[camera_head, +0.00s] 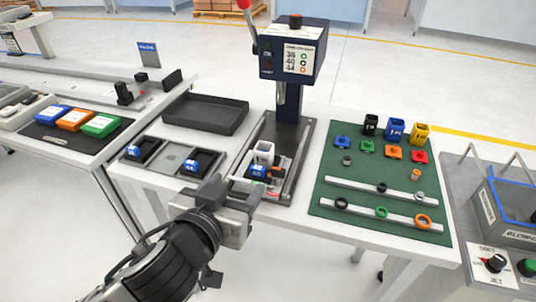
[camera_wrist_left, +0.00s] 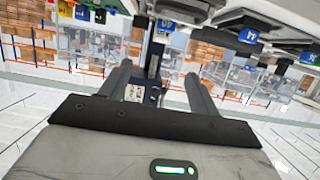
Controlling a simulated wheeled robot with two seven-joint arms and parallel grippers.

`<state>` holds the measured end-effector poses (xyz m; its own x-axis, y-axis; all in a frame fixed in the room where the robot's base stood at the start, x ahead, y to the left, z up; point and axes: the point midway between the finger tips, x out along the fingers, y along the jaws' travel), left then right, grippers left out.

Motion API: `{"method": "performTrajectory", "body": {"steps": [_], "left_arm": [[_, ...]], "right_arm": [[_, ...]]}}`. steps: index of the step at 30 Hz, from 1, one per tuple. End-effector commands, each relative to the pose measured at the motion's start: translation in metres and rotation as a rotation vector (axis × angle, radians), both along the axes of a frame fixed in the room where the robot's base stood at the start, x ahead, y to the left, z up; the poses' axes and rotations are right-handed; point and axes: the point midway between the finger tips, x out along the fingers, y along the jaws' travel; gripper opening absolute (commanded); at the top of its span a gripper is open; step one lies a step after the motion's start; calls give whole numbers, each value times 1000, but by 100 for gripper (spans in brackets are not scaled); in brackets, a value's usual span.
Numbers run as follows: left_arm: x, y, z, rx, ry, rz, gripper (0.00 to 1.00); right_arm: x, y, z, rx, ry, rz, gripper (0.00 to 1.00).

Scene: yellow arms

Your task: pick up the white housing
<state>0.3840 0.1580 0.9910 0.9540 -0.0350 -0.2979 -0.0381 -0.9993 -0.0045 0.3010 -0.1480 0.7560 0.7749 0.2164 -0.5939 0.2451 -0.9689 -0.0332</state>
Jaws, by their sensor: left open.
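The white housing (camera_head: 264,152) stands upright on the press bed (camera_head: 292,190), just behind a blue part (camera_head: 258,171). My left gripper (camera_head: 236,194) is in front of the press bed, on the near side of the housing and apart from it. In the left wrist view its two fingers (camera_wrist_left: 158,88) are spread with nothing held between them. My right gripper is not in view.
The dark blue press (camera_head: 292,60) with a red-knobbed lever rises behind the housing. A green mat (camera_head: 345,180) with coloured parts lies to the right. An empty black tray (camera_head: 205,113) and a grey tray (camera_head: 172,158) with blue pieces are to the left.

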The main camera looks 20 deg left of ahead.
Motion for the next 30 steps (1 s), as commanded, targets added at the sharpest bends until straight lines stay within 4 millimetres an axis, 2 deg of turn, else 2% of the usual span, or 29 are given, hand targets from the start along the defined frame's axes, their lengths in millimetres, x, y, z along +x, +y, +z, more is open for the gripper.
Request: {"method": "performTrajectory", "body": {"steps": [1,3,7,9,15,18,25,30], "left_arm": [[5,0,-3,-7,-14,7,62],[11,1,-8,-8,-15,10,62],[25,-1,-14,-6,-15,6,62],[40,0,-12,-1,-8,7,62],[79,-2,-22,-2,-5,6,62],[92,-2,-26,-4,-4,5,62],[108,-2,-31,-3,-3,5,62],[133,1,-37,-2,-4,6,62]], "right_arm": [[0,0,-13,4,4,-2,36],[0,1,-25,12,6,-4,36],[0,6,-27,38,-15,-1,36],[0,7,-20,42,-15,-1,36],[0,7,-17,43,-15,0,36],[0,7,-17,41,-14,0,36],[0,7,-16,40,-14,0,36],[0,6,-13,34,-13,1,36]]}}
